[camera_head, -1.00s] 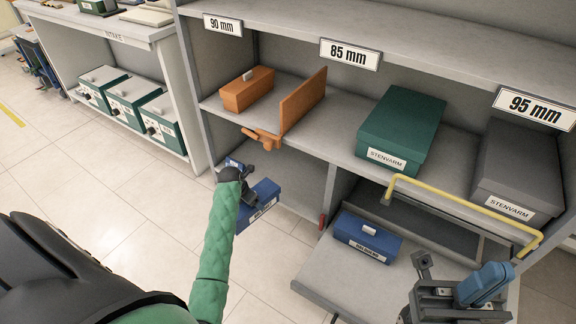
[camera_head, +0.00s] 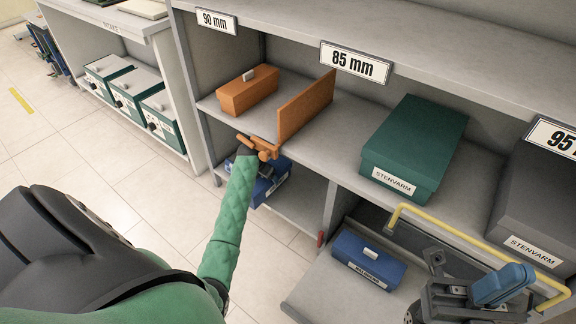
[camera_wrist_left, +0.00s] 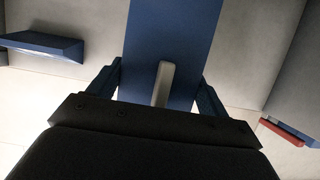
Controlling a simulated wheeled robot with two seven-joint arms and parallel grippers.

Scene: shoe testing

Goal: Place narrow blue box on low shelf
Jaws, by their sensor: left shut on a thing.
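The narrow blue box (camera_head: 272,187) with a white label is at the low left shelf (camera_head: 305,205), under the orange boxes. My left gripper (camera_head: 248,160) is at its top, partly hidden by my green sleeve and an orange fixture. In the left wrist view the blue box (camera_wrist_left: 170,35) lies between the two blue fingers (camera_wrist_left: 160,85), which are shut on its pale grey handle. I cannot tell whether the box touches the shelf board. My right gripper (camera_head: 468,283) is at the lower right, away from the box; its finger opening is unclear.
An upright panel (camera_head: 330,210) borders the low shelf.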

